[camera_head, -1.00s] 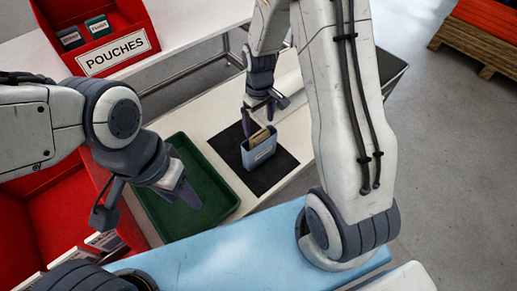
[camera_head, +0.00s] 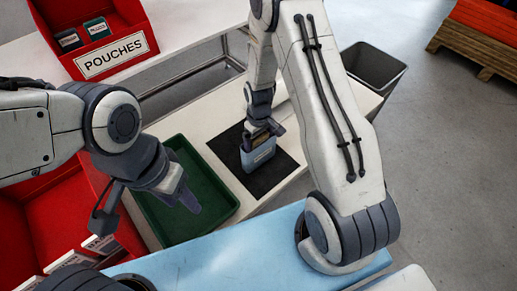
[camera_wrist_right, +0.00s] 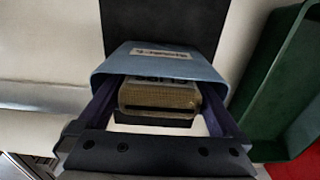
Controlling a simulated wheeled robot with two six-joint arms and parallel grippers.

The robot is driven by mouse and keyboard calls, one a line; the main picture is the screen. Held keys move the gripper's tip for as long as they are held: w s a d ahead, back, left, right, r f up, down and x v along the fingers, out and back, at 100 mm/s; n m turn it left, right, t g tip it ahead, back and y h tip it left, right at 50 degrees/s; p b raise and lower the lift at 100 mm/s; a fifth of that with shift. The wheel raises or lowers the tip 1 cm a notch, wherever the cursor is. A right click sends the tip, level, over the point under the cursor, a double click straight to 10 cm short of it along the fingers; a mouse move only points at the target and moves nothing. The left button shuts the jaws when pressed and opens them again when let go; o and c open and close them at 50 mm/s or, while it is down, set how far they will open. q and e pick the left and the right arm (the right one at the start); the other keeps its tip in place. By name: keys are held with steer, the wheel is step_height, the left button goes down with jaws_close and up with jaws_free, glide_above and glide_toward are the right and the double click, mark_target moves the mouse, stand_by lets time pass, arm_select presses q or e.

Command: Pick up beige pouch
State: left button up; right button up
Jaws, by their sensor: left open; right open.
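The beige pouch (camera_wrist_right: 158,95) stands inside an open light-blue box (camera_wrist_right: 165,63), seen from above in the right wrist view. In the head view the light-blue box (camera_head: 258,155) stands on a black mat (camera_head: 281,174), and my right gripper largely hides the pouch. My right gripper (camera_head: 262,131) is open, pointing down over the box mouth. In the right wrist view its fingers lie on either side of the pouch; I cannot tell whether they touch it. My left gripper (camera_head: 187,196) is open and empty above the green tray (camera_head: 218,183).
A red bin (camera_head: 137,24) labelled POUCHES holds a dark and a green packet at the back left. A red bin with white labelled packets (camera_head: 100,243) is at the lower left. A grey waste bin (camera_head: 372,66) stands on the floor behind the table's right end.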

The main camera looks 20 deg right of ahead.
steer(key=shift+c, duration=0.3)
steer(key=c, duration=1)
